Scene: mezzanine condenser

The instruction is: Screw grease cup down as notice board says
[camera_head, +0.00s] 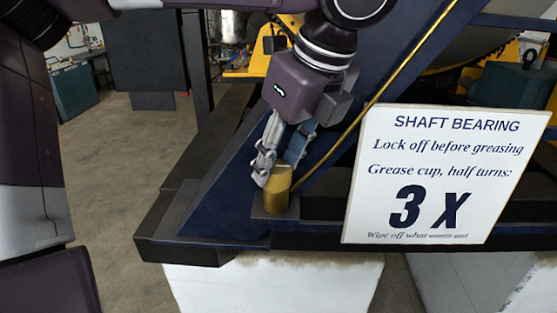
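The grease cup (277,190) is a brass-coloured cylinder with a flat top, upright on a small dark block on the blue frame. My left gripper (277,172) comes down from above, its fingers at the cup's top. One finger lies along the cup's left edge and the other goes behind its upper right. Whether the fingers press on the cup cannot be told. The white notice board (445,175), right of the cup, reads "SHAFT BEARING", "Lock off before greasing", "Grease cup, half turns: 3 X". Its small last line starts "Wipe off what" and then blurs. My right gripper is not in view.
A thin brass pipe (385,88) slants up to the right from near the cup. The blue sloping beam (225,190) stands behind and left of it. A white plinth (270,280) is below. Open floor (115,165) lies to the left, with dark cabinets beyond.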

